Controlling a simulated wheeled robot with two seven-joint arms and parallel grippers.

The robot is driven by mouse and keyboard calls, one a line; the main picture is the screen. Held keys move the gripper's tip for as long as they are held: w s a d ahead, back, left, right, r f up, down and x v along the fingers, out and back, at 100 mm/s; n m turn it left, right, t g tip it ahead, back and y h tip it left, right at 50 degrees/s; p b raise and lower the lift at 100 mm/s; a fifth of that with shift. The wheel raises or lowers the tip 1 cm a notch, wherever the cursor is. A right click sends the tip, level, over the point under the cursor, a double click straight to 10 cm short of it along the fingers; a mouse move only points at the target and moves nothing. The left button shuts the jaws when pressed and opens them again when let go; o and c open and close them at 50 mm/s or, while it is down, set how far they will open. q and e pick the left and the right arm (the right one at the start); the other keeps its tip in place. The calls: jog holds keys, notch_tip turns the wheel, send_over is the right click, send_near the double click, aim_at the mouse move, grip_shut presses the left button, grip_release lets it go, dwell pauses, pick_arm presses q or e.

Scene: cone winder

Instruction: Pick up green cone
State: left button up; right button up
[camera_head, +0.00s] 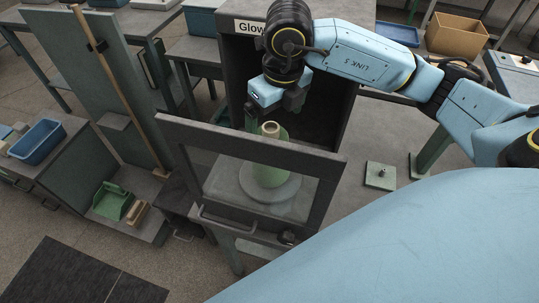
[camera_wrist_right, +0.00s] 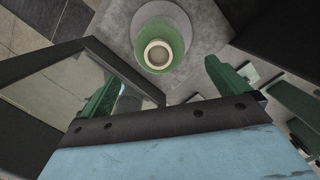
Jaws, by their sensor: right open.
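The green cone (camera_head: 268,172) stands upright on a round grey disc (camera_head: 286,190) inside the dark cabinet, partly behind the windowed door; its pale top (camera_head: 270,129) shows above the door's upper edge. In the right wrist view, I look down on the cone (camera_wrist_right: 175,35) and its pale hollow top. My right gripper (camera_head: 252,118) is just above and beside the cone top, over the door. It is open and empty, its green fingers (camera_wrist_right: 160,80) spread apart, with the cone ahead of them and not visibly touched. My left gripper is not in view.
The cabinet door (camera_head: 320,165) stands open in front of the cone, close below my right gripper. The cabinet side wall (camera_head: 347,115) is close on the right. A green dustpan (camera_head: 112,203) and a blue bin (camera_head: 38,141) lie at left.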

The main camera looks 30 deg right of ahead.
notch_tip(320, 180, down, 9)
jog(key=w, duration=0.2)
dwell(0.3)
jog(key=shift+a, duration=0.1)
jog(key=shift+c, duration=0.3)
jog(key=shift+r, duration=0.1)
jog(key=c, duration=1.1)
